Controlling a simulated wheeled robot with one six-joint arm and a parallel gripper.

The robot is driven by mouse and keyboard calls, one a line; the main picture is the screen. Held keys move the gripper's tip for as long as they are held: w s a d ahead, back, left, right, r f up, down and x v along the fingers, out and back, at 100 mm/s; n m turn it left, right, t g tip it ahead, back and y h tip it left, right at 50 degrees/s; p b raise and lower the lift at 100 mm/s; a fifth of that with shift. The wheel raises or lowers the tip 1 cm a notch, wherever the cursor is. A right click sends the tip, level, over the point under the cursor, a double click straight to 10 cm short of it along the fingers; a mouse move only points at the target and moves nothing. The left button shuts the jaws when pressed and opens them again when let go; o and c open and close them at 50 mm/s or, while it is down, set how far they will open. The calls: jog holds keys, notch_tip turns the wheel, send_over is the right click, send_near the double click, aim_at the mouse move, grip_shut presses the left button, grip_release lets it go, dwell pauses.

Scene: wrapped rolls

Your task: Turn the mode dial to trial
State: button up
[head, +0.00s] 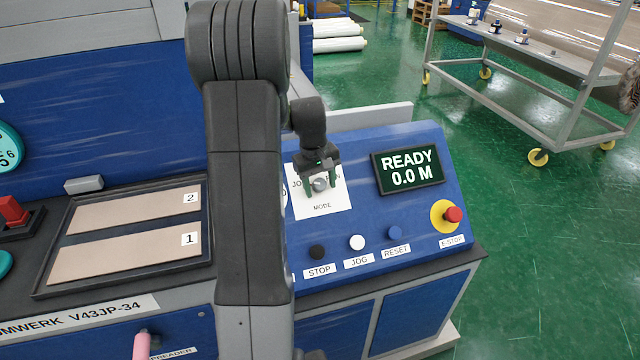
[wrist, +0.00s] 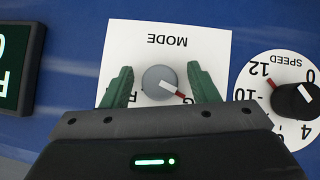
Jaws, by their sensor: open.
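The mode dial is a small grey round knob with a red pointer mark, on a white MODE plate (head: 322,206) on the blue sloped panel. In the wrist view the dial (wrist: 160,80) sits between the two green fingers, and its pointer faces lower right, toward a label ending in G. My gripper (wrist: 160,72) is open, with a finger on either side of the dial and a visible gap to each. In the head view my gripper (head: 320,186) is over the dial. The plate's labels are partly hidden behind my gripper; TRIAL is not readable.
A display (head: 407,171) reading READY 0.0 M is right of the plate. STOP (head: 317,252), JOG (head: 357,242) and RESET (head: 394,232) buttons sit below, with a red E-stop (head: 453,214) at right. In the wrist view a speed dial (wrist: 296,100) is close beside my gripper.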

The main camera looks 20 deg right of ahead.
jog(key=shift+c, duration=0.4)
jog(key=c, duration=0.9)
jog(key=shift+r+p, duration=0.1)
jog(key=shift+p, duration=0.25)
jog(key=shift+d+m+y+p, duration=0.1)
jog(key=shift+m+y+p, duration=0.7)
jog(key=shift+m, duration=0.1)
jog(key=m+y+p, duration=0.1)
jog(key=m+y, duration=0.1)
jog(key=shift+m, duration=0.4)
jog(key=m+t+y, duration=0.1)
jog(key=m+y, duration=0.1)
jog(key=m, duration=0.1)
jog(key=shift+p, duration=0.35)
jog(key=shift+m+t+y, duration=1)
jog(key=shift+m+y, duration=0.1)
jog(key=shift+m, duration=0.5)
